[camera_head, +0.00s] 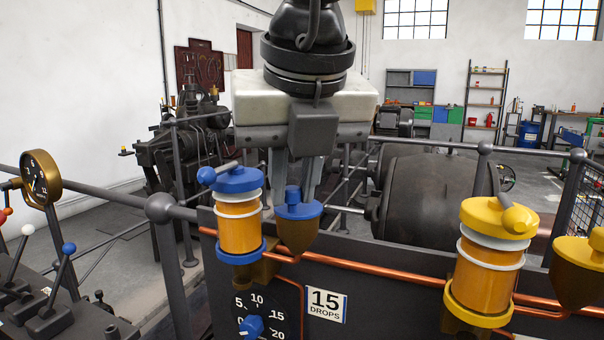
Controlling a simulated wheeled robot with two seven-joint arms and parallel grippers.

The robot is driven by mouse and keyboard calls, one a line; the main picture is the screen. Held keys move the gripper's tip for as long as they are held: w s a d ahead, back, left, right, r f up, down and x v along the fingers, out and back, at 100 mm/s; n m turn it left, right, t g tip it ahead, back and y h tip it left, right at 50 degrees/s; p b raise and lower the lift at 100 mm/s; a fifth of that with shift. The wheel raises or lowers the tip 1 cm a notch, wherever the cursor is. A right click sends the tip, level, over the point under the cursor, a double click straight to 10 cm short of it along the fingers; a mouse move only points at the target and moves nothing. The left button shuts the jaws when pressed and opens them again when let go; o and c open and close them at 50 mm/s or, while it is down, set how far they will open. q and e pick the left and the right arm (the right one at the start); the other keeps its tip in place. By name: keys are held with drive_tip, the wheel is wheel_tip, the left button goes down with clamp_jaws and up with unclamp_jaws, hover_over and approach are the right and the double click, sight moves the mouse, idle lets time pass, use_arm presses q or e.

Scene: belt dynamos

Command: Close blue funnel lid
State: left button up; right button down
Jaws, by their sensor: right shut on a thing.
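The blue funnel lid (299,212) lies flat over the top of a brown cone-shaped funnel (298,236), in the middle of the view. A small blue knob stands up from the lid. My right gripper (294,193) comes down from above, with its two grey fingers on either side of this knob, shut on it. The fingertips partly hide behind the knob and lid. I cannot tell whether any gap is left between the lid and the funnel rim. My left gripper is not in view.
A blue-capped oil container (239,222) stands close left of the funnel. A yellow-capped container (487,265) and a yellow-lidded funnel (580,270) stand at right. A copper pipe (400,275) runs along the panel. A dial with a blue knob (252,327) and "15 drops" sign (325,305) are below.

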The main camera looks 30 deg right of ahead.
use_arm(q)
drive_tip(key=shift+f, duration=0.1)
use_arm(e)
drive_tip(key=shift+w+a+r+m, duration=0.1)
drive_tip(key=shift+m, duration=0.2)
drive_tip(key=c, duration=1.3)
unclamp_jaws()
drive_tip(key=shift+c, duration=0.2)
